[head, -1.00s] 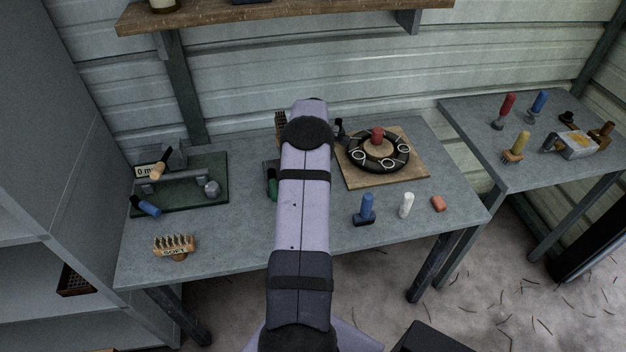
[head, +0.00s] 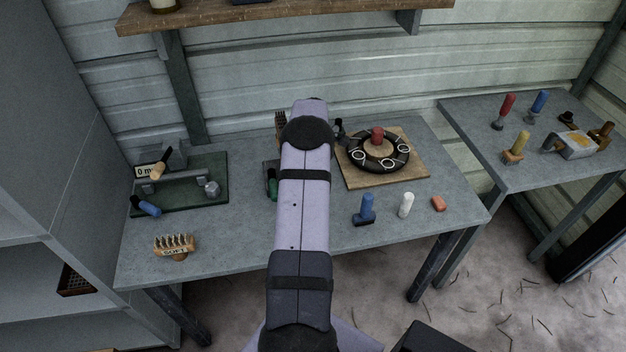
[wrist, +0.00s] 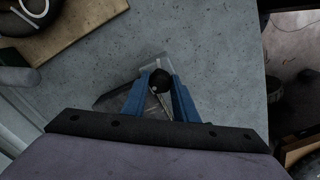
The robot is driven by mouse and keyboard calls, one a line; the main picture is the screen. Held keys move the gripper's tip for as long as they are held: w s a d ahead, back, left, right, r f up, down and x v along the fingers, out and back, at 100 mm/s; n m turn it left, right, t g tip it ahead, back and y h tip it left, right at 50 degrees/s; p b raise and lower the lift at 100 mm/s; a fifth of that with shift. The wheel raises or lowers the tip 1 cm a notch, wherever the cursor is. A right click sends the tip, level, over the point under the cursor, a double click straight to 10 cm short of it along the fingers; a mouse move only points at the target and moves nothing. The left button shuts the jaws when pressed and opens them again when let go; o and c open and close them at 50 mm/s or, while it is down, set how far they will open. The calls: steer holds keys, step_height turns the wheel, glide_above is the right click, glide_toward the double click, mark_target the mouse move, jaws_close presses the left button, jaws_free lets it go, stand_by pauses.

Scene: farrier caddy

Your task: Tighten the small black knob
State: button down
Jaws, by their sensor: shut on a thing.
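The small black knob (wrist: 160,80) shows in the wrist view, between the two blue fingers of my gripper (wrist: 157,78). My gripper is shut on it from both sides. A pale, flat metal piece (wrist: 157,60) lies under and around the fingertips, with a thin metal rod below the knob. The fingers hide much of this fixture. In the head view my own arm covers the gripper and the knob. I cannot tell how far the knob is turned.
On the grey bench (head: 330,235), a wooden board (head: 413,178) with a black ring stands right of my arm.

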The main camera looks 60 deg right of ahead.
steer(key=m, duration=0.7)
steer(key=c, duration=1.6)
jaws_free()
steer(key=shift+o, duration=0.2)
steer(key=shift+r, duration=0.15)
steer(key=shift+r+p, duration=1.65)
steer(key=shift+r, duration=0.7)
